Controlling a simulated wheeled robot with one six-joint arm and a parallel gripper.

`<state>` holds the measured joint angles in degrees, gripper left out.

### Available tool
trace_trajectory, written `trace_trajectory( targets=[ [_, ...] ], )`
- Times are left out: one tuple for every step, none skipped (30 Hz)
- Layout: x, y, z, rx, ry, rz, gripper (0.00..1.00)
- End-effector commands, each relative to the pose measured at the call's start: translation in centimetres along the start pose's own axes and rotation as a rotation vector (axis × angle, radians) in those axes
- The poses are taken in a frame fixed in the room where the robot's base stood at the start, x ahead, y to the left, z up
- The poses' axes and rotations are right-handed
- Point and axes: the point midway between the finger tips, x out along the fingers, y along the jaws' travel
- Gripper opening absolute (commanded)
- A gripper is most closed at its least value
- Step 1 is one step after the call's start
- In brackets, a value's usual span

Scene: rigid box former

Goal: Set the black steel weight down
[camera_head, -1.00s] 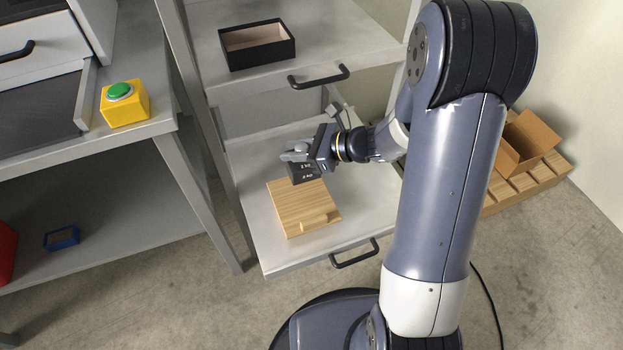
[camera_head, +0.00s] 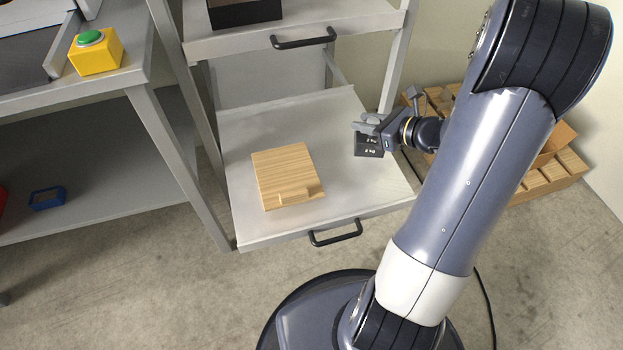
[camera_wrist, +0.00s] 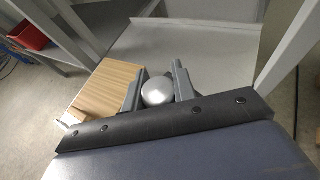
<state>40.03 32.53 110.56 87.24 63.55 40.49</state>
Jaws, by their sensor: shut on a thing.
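The black steel weight (camera_head: 368,146) has white markings on its side and hangs under my gripper (camera_head: 366,125) at the right side of the lower pull-out shelf (camera_head: 235,222). My gripper is shut on the weight's rounded grey knob (camera_wrist: 157,91), which shows between the two fingers in the wrist view. The weight's body is hidden in the wrist view. I cannot tell whether its underside touches the shelf. A wooden board (camera_head: 284,172) with a small raised block lies on the shelf, left of the weight and apart from it.
The shelf is bare behind and to the right of the board. An upper shelf (camera_head: 225,43) with a black box (camera_head: 245,12) stands above it. A yellow box with a green button (camera_head: 96,55) sits on the bench at left.

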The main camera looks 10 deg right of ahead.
Motion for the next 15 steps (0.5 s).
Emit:
trace_trajectory(
  targets=[
    [-0.4,-0.5,0.0,0.001,-0.007,-0.014,0.0],
    [-0.6,-0.6,-0.1,0.003,-0.007,-0.019,0.0],
    [-0.7,-0.8,-0.4,0.006,-0.006,-0.025,0.0],
    [-0.8,-0.8,-0.6,0.008,-0.006,-0.028,0.0],
    [-0.7,-0.9,-0.9,0.009,-0.006,-0.03,0.0],
    [-0.6,-1.0,-1.3,0.011,-0.006,-0.031,0.0],
    [-0.5,-1.0,-1.8,0.012,-0.006,-0.032,0.0],
    [-0.3,-1.0,-2.2,0.012,-0.006,-0.032,0.0],
    [-0.1,-1.0,-2.9,0.013,-0.005,-0.032,0.0],
    [0.1,-0.9,-3.3,0.013,-0.005,-0.031,0.0],
    [0.3,-1.0,-3.8,0.012,-0.005,-0.031,0.0],
    [0.6,-1.0,-4.3,0.012,-0.006,-0.032,0.0],
    [0.7,-1.0,-4.7,0.013,-0.006,-0.032,0.0],
    [0.9,-1.0,-5.0,0.013,-0.006,-0.032,0.0],
    [1.0,-1.0,-5.4,0.011,-0.006,-0.032,0.0]
  ],
)
